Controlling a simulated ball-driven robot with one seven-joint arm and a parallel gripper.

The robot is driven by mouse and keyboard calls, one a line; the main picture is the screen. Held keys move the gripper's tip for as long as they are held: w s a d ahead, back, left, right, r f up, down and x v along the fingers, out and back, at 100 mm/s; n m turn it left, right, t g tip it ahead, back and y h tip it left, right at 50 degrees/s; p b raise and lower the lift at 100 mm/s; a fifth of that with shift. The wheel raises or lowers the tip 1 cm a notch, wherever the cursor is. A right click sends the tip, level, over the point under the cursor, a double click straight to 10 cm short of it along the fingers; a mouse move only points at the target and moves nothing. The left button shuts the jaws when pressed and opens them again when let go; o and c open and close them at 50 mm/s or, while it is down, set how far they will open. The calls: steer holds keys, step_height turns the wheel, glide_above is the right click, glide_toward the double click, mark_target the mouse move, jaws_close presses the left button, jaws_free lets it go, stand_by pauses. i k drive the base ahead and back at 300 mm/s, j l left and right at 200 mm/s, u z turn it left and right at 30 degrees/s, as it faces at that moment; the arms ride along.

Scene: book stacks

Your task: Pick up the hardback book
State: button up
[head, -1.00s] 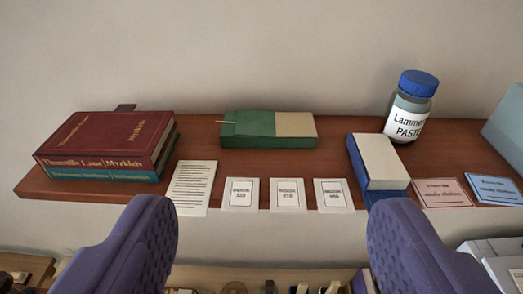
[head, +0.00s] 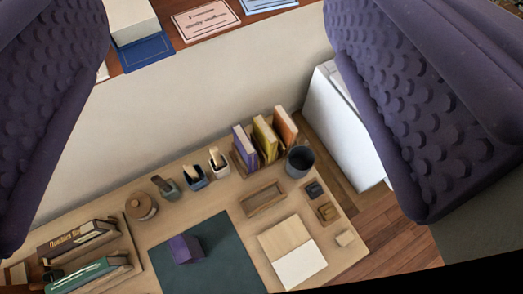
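I cannot tell for sure which book the task means. A blue book with a cream block (head: 138,25) lies at the near edge of the shelf, cut by the top edge of the view. On the desk below, a purple, a yellow and an orange book (head: 264,138) stand upright at the back. A brown book (head: 78,238) and a green book (head: 88,275) are at the lower left. My gripper (head: 218,150) is open and empty, its two purple textured fingers wide apart at the left and right. They hide parts of the shelf and desk.
The wooden desk (head: 225,195) holds a dark green mat (head: 215,260) with a purple block (head: 186,249), several small cups, a dark bin (head: 300,161) and a small tray (head: 263,199). A white box (head: 345,130) stands at the right. Pink and blue cards lie on the shelf.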

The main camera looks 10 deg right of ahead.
mark_target(247, 150)
steer(key=l+u, duration=0.4)
steer(key=l, duration=0.35)
steer(key=l+u, duration=0.4)
steer(key=l, duration=0.35)
